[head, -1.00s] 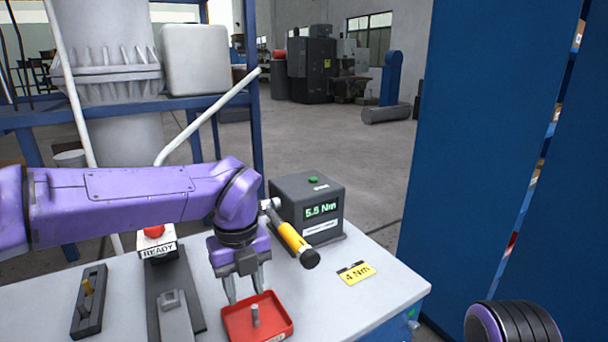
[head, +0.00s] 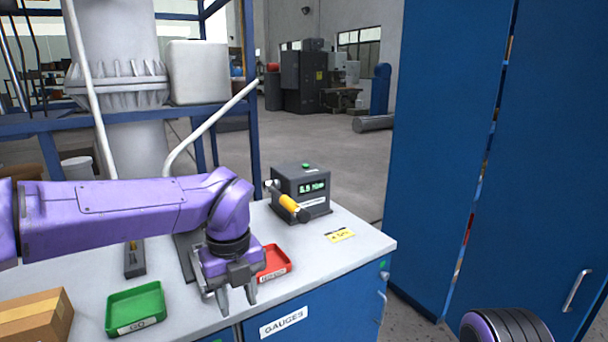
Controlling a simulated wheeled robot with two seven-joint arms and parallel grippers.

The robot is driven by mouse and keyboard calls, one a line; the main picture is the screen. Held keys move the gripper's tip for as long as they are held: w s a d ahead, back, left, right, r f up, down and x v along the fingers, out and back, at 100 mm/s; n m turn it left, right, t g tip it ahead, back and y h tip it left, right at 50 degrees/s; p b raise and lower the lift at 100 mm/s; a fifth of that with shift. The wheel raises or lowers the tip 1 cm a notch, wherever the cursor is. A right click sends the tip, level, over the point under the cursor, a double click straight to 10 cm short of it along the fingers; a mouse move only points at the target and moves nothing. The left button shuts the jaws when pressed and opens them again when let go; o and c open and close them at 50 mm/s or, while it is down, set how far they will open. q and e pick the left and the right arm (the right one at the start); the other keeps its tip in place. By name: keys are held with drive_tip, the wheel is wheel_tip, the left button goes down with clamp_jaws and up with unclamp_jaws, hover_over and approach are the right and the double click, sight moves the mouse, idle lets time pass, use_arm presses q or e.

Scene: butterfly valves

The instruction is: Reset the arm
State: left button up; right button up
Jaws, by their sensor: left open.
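My left arm comes in from the left, purple with a dark wrist. My left gripper (head: 237,303) is open with nothing between its fingers. It hangs fingers down over the front of the bench (head: 340,262), in front of a red tray (head: 275,262) that it partly hides. I cannot tell what the red tray holds. Of my right arm, only a purple and black part shows at the lower right; its gripper is out of view.
A green tray (head: 136,309) and a cardboard box (head: 36,318) stand left of the gripper. A torque tester (head: 301,188) with a yellow-handled tool (head: 291,205) and a yellow label card (head: 340,235) are farther back. A blue cabinet (head: 450,120) stands right.

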use_arm(q)
drive_tip(key=s+a+f+m+t+y, duration=0.1)
drive_tip(key=s+a+f+m+y, duration=0.15)
drive_tip(key=a+f+m, duration=0.5)
drive_tip(key=s+a+f+m+t+y, duration=0.1)
drive_tip(key=s+a+f+m+y, duration=0.2)
drive_tip(key=f, duration=0.8)
drive_tip(key=s+a+f+m+t+y, duration=0.1)
drive_tip(key=a+f+m+y, duration=0.2)
drive_tip(key=a+f+m, duration=0.5)
drive_tip(key=s+f+m+h, duration=0.2)
drive_tip(key=s+f+m, duration=0.5)
drive_tip(key=s, duration=0.4)
drive_tip(key=s+f+m+h, duration=0.3)
drive_tip(key=s+f+m, duration=0.4)
drive_tip(key=s+m, duration=0.3)
drive_tip(key=shift+s, duration=0.75)
